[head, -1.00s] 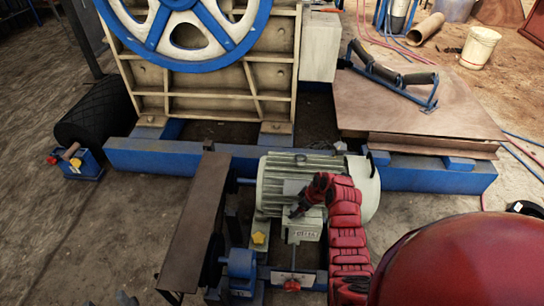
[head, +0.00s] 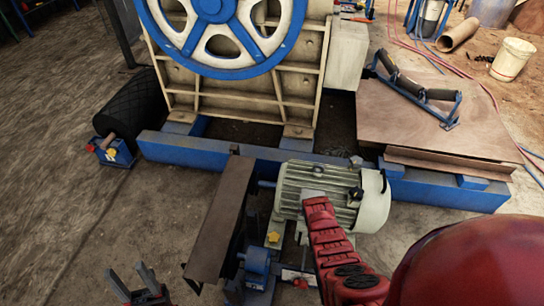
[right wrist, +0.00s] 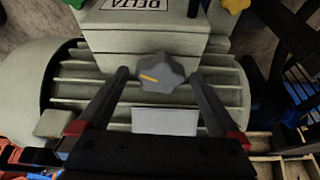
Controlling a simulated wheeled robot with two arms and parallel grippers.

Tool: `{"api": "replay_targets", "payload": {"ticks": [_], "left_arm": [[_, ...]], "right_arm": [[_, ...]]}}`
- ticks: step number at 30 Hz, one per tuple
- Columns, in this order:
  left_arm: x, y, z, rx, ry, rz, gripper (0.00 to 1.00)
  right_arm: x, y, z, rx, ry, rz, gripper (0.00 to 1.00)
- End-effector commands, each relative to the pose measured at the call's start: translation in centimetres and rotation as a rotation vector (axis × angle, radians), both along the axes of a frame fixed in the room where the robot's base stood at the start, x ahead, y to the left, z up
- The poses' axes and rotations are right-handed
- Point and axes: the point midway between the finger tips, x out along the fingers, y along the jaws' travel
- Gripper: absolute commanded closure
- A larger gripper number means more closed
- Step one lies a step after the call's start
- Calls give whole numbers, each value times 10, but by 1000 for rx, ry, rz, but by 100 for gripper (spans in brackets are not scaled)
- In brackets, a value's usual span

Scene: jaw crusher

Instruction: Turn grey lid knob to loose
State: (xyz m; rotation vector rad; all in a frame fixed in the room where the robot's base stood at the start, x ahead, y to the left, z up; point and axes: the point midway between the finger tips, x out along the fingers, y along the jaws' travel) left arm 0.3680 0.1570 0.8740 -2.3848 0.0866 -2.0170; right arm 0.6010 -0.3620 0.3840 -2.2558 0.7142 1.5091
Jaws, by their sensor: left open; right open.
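The grey star-shaped knob (right wrist: 160,73) with a yellow mark pointing left shows in the right wrist view. It sits at the terminal box (right wrist: 150,42) with the DELTA plate, on the pale green motor (head: 318,190). My right gripper (right wrist: 160,75) is open, with one fingertip on each side of the knob and small gaps visible. In the head view my red right arm reaches over the motor and hides the knob and most of the box. My left gripper (head: 138,282) is open and empty at the lower left, away from the motor.
A brown guard plate (head: 222,220) stands left of the motor. A yellow knob (head: 273,237) and a red knob (head: 300,283) sit in front of it. The blue frame (head: 205,155) and crusher wheel (head: 215,20) are behind.

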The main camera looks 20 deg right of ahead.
Motion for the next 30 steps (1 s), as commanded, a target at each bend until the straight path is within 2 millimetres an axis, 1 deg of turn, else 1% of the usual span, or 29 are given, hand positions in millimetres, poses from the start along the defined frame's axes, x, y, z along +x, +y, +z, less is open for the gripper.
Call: {"api": "replay_targets", "payload": {"ticks": [1,5,11,12,14,20,30], "left_arm": [[0,0,-7,0,0,0,50],[0,0,-19,0,0,0,50],[0,0,-48,0,0,0,50],[0,0,-37,0,1,0,50],[0,0,-34,0,0,0,50],[0,0,-29,0,0,0,50],[0,0,-25,0,0,0,50]], "right_arm": [[2,1,-3,-3,-2,-42,1],[3,1,-4,-4,-5,-191,1],[5,2,-7,-2,-5,-466,1],[4,3,7,-2,-8,-466,1],[0,5,14,-2,-3,-464,1],[-4,15,38,0,-6,-462,1],[-14,34,91,1,-6,-460,1]]}}
